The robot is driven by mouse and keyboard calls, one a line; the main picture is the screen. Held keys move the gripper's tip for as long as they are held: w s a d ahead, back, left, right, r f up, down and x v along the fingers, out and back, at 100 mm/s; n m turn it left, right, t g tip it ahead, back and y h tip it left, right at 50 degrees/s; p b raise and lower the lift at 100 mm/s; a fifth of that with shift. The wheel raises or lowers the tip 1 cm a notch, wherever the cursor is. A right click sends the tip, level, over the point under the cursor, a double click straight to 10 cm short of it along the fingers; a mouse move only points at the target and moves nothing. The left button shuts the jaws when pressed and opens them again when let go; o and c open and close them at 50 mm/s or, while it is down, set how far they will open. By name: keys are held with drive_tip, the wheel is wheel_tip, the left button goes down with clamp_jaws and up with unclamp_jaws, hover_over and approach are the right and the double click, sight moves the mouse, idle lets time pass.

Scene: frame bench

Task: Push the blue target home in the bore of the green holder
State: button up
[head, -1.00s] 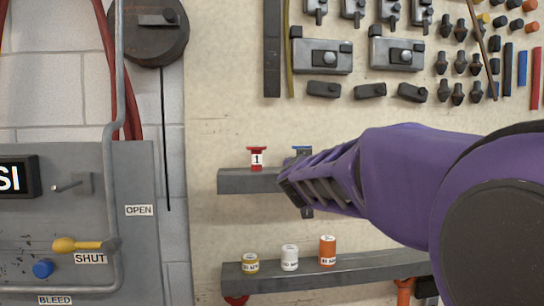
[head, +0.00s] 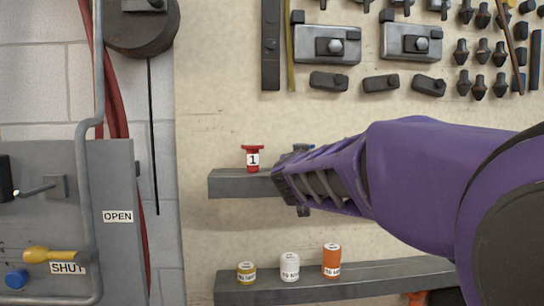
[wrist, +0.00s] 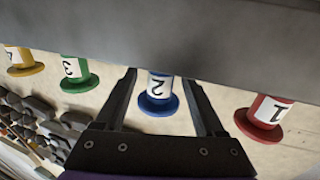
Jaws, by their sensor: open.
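The blue target (wrist: 157,97), a flanged piece with a white label "2", shows in the wrist view between the two spread fingers of my gripper (wrist: 160,82). A gap shows on either side of it. A red piece labelled "1" (head: 252,159) stands on the grey shelf to the left. In the wrist view a green piece labelled "3" (wrist: 77,75) is left of the blue target. I cannot make out a green holder with a bore.
The grey upper shelf (head: 232,185) carries the pieces. In the wrist view, a yellow piece (wrist: 22,60) is at far left and the red piece at right. A lower shelf (head: 350,285) holds yellow, white and orange canisters. A grey valve panel (head: 110,255) stands left.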

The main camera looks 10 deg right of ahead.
drive_tip(key=shift+w, duration=0.3)
clamp_jaws()
idle(0.3)
